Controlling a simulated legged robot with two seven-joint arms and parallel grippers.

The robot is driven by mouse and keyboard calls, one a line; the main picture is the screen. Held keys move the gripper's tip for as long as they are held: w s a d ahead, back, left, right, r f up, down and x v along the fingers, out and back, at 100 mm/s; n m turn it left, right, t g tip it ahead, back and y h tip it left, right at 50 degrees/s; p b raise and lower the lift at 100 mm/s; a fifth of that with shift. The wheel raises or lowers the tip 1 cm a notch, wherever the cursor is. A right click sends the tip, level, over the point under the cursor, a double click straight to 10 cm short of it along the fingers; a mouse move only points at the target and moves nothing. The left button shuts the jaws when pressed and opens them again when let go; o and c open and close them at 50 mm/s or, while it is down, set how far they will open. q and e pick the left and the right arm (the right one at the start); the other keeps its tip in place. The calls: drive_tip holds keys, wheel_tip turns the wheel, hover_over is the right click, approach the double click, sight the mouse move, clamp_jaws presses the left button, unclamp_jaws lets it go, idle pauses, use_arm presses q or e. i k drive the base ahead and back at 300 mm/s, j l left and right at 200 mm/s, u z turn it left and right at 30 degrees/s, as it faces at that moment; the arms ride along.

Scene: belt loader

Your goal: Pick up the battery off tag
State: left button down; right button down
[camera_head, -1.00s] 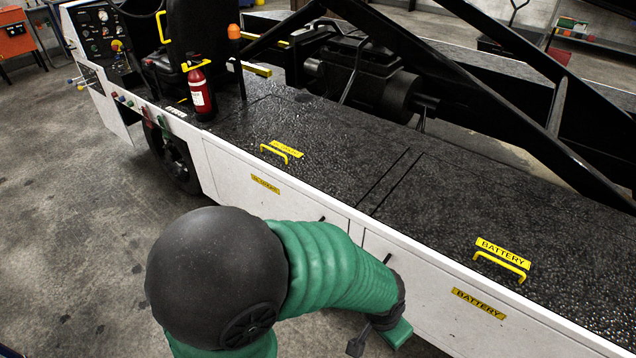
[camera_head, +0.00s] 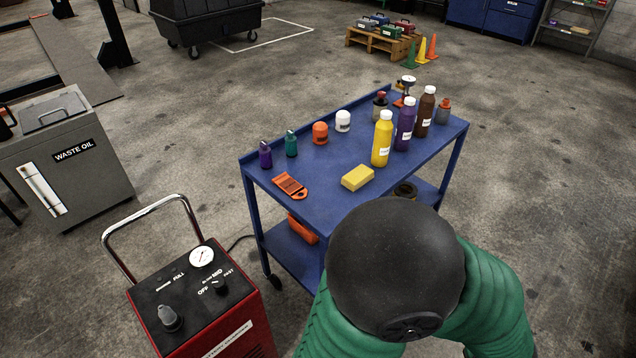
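A flat orange-red tag (camera_head: 290,186) with a hole at one end lies on the top of a blue cart (camera_head: 345,205), near its left front edge. Its lettering is too small to read. It is the only tag-like flat piece that I see on the cart. I see no gripper fingers in this view, and nothing touches the tag.
A yellow sponge-like block (camera_head: 358,178) lies right of the tag. Purple (camera_head: 265,155) and teal (camera_head: 291,144) padlock-like pieces stand behind it. Several bottles stand at the right. A red charger-like unit (camera_head: 200,305) stands at front left, with a waste oil tank (camera_head: 65,165) beyond.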

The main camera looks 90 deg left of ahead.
sight(285, 182)
drive_tip(key=u, duration=3)
drive_tip(key=l+z, duration=0.35)
drive_tip(key=i+l+z, duration=0.15)
drive_tip(key=z, duration=0.25)
drive_tip(key=i+l+z, duration=0.65)
drive_tip(key=i, duration=0.2)
drive_tip(key=i+u, duration=0.1)
drive_tip(key=u, duration=0.3)
drive_tip(key=i+j+u, duration=0.1)
drive_tip(key=u, duration=0.3)
drive_tip(key=i+u, duration=0.1)
drive_tip(key=u, duration=0.3)
drive_tip(key=i+u, duration=0.1)
drive_tip(key=u, duration=0.3)
